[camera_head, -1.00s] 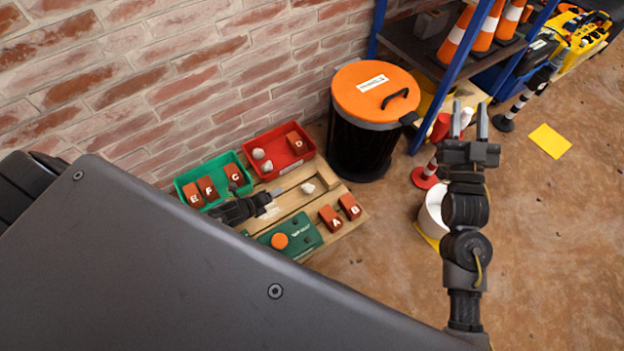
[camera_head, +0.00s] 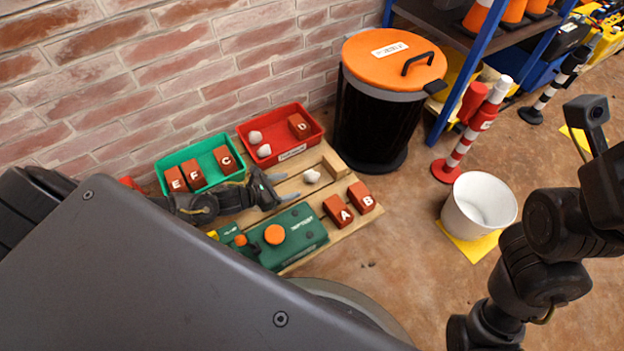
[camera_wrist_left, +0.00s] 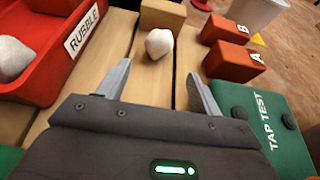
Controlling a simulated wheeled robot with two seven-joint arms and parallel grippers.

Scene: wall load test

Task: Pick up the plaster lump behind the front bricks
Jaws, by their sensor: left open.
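The plaster lump (camera_head: 311,176) is small and whitish and lies on the wooden pallet, behind front bricks A (camera_head: 338,211) and B (camera_head: 361,197). In the left wrist view the lump (camera_wrist_left: 159,43) is just beyond the fingertips, roughly centred between them. My left gripper (camera_head: 284,186) is open and empty, low over the pallet, pointing at the lump and apart from it. Its fingers (camera_wrist_left: 158,69) also show in the wrist view, with brick A (camera_wrist_left: 233,61) to the right. My right arm is at the right edge; its fingers are out of view.
A red RUBBLE tray (camera_head: 318,128) holds brick D and whitish lumps. A green tray (camera_head: 164,184) holds bricks E, F and C. The green tap-test case (camera_head: 308,232) is beside my left gripper. A wood block (camera_wrist_left: 162,15) lies beyond the lump. A black bin and white bucket (camera_head: 478,205) stand right.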

